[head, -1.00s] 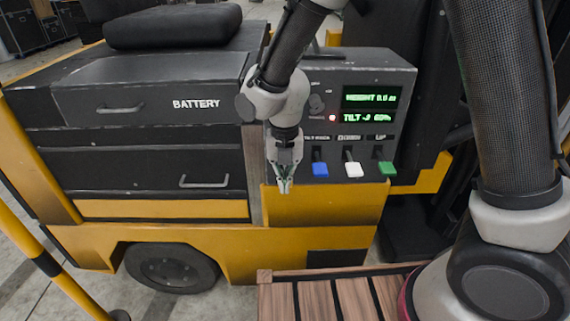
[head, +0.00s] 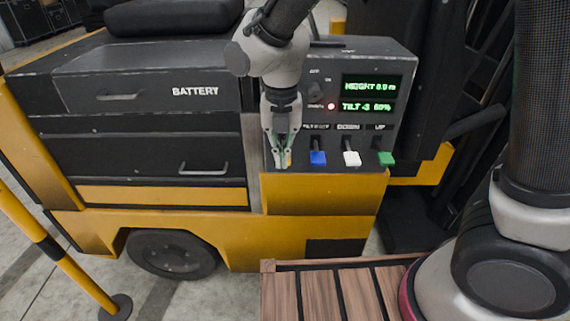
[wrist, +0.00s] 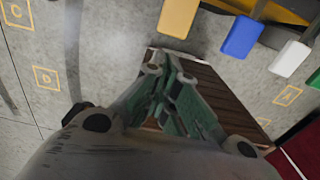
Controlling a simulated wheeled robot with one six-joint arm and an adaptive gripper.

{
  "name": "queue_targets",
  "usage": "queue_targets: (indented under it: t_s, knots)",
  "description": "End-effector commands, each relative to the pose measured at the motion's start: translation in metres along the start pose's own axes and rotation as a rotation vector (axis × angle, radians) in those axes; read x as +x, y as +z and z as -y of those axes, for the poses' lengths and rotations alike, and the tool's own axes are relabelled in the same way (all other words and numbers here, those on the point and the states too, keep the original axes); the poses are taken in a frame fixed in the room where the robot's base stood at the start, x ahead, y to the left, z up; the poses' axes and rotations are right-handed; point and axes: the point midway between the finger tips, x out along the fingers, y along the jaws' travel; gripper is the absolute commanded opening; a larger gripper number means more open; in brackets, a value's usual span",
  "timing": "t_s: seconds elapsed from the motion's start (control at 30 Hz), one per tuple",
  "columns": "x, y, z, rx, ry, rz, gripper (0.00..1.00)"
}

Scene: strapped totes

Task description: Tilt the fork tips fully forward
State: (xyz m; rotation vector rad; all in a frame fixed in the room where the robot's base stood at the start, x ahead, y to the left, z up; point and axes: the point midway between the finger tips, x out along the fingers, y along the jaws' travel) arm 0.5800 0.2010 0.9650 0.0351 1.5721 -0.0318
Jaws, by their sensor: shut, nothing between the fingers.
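The control panel (head: 345,135) on the yellow and black truck has a green display (head: 368,106) that reads about height 0.0 m and tilt -3, with a blurred percentage. Its levers have blue (head: 318,158), white (head: 351,159) and green (head: 387,158) handles. A yellow handle (wrist: 180,15) shows in the wrist view, left of the blue one (wrist: 241,37). In the head view it is mostly hidden behind my gripper (head: 281,163). My gripper is shut and empty, just in front of the yellow handle. I cannot tell whether they touch. The fork tips are not identifiable.
A red light (head: 331,106) is lit beside the display. The battery drawer (head: 150,85) and another drawer are left of the panel. A wooden slatted platform (head: 330,292) lies below. A yellow post (head: 75,275) stands at the left.

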Motion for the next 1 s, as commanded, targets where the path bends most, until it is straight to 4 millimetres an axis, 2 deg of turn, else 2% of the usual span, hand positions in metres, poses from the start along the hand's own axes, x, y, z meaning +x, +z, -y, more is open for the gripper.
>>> queue_targets:
  t_s: [0.1, 0.3, 0.5, 1.0]
  knots:
    - [-0.025, -0.01, -0.001, -0.003, 0.004, 0.003, 0.0]
    - [-0.048, -0.021, -0.001, -0.002, 0.003, 0.002, 0.0]
    - [-0.055, -0.023, -0.001, -0.001, 0.003, 0.002, 0.0]
    - [-0.054, -0.023, -0.001, -0.001, 0.003, 0.002, 0.0]
